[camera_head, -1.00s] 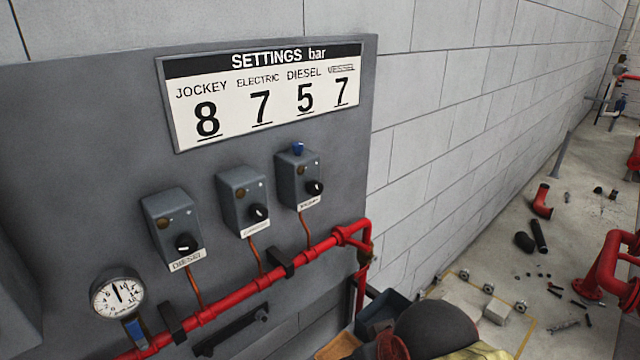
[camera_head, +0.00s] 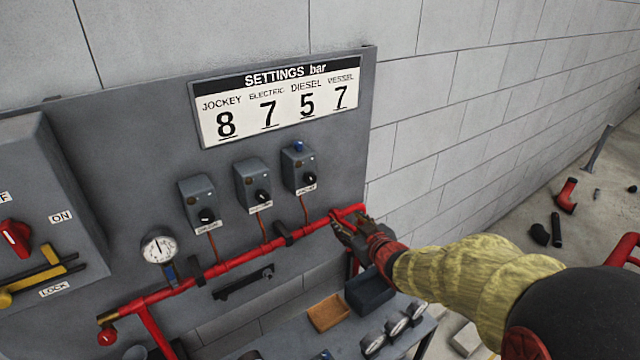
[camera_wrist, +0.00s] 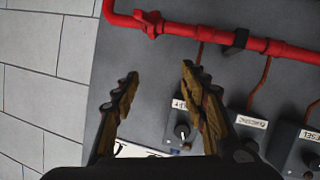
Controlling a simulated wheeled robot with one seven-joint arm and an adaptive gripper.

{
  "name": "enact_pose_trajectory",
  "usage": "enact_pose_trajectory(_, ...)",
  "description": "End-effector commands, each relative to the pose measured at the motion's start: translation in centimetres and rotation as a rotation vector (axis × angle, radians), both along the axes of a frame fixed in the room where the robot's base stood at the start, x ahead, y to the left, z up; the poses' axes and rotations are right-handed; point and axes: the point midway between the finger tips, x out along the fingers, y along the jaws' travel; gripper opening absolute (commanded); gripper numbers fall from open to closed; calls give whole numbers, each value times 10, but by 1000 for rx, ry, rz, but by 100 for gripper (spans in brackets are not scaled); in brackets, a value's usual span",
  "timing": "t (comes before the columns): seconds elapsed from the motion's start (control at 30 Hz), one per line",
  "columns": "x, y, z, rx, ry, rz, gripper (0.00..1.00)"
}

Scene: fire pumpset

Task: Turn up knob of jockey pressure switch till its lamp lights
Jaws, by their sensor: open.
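The jockey pressure switch (camera_head: 299,168) is the rightmost of three grey boxes on the panel. It has a black knob (camera_head: 309,178) with a white mark, a small blue part on top and a label below. Its lamp looks dark. In the wrist view the jockey switch shows upside down, with its knob (camera_wrist: 182,131) partly beside the right finger. My gripper (camera_head: 345,226) is open and empty, below and right of the jockey switch, by the end of the red pipe. In the wrist view my gripper (camera_wrist: 160,76) has its fingers spread apart, touching no knob that I can see.
The electric switch (camera_head: 252,185) and diesel switch (camera_head: 198,204) stand to the left. The red pipe (camera_head: 240,260) runs below them, with a gauge (camera_head: 159,246) at left. A settings sign (camera_head: 280,100) hangs above, reading jockey 8. An orange tray (camera_head: 328,313) and dark bin (camera_head: 370,290) lie below.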

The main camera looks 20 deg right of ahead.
Motion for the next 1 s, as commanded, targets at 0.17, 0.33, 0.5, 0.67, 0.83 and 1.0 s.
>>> enact_pose_trajectory(0.17,15,39,64,37,-233,151,44)
enact_pose_trajectory(0.33,13,55,89,73,-325,206,44)
enact_pose_trajectory(0.5,25,60,93,83,-335,209,44)
enact_pose_trajectory(0.67,49,67,92,82,-332,209,44)
enact_pose_trajectory(0.83,72,73,92,82,-333,207,44)
enact_pose_trajectory(1.0,85,77,93,81,-333,207,44)
